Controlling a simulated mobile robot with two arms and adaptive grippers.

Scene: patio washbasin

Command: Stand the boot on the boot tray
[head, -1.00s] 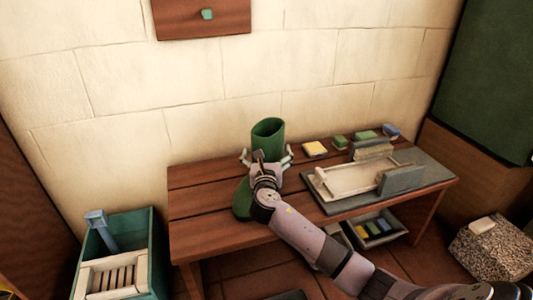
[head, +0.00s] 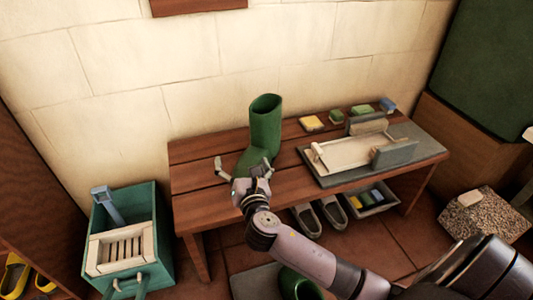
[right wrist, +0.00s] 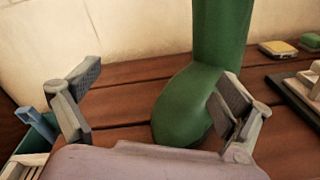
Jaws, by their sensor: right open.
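A green rubber boot (head: 265,130) stands upright on the wooden bench, its toe pointing front left. In the right wrist view the boot (right wrist: 190,95) shows its foot and lower shaft. My right gripper (head: 244,174) is open and empty at the boot's toe. Its fingers are spread in the right wrist view (right wrist: 158,105), with the right finger overlapping the boot's foot; I cannot tell whether it touches. My left gripper is out of view.
The wooden bench (head: 200,178) carries a grey board (head: 425,147) with a cream tray and upright blocks, and several sponges behind. Under it are grey shoes (head: 320,217) and a small bin (head: 368,202). A green crate (head: 150,245) stands left. The bench's left end is clear.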

